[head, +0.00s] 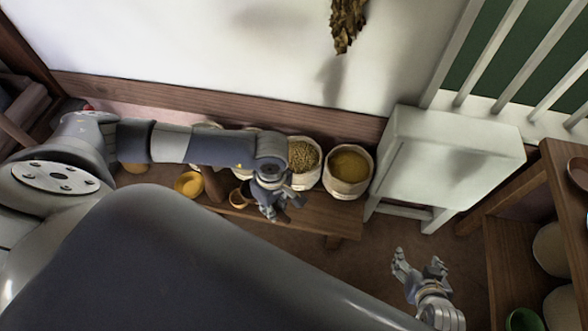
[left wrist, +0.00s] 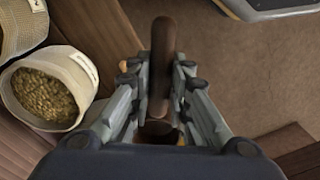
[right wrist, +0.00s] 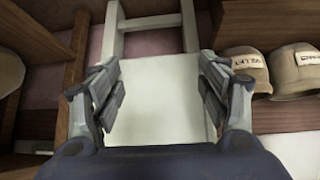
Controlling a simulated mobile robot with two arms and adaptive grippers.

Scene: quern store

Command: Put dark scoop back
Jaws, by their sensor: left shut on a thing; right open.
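The dark scoop (left wrist: 160,60) shows in the left wrist view as a dark brown rod-like handle with a rounder brown part near the palm. My left gripper (left wrist: 158,82) is shut on it, with fingers on both sides. In the head view my left gripper (head: 282,208) is over the front of the bench (head: 338,222), just in front of the grain sack; the scoop is hard to make out there. My right gripper (head: 418,266) is open and empty above the floor, in front of the white cabinet; its spread fingers also show in the right wrist view (right wrist: 160,90).
A sack of greenish grain (head: 303,158) and a sack of yellow meal (head: 348,170) stand on the bench. A yellow bowl (head: 188,184) is left of my left gripper. The white cabinet (head: 445,150) and wooden shelves (head: 560,165) are at right. Floor between is clear.

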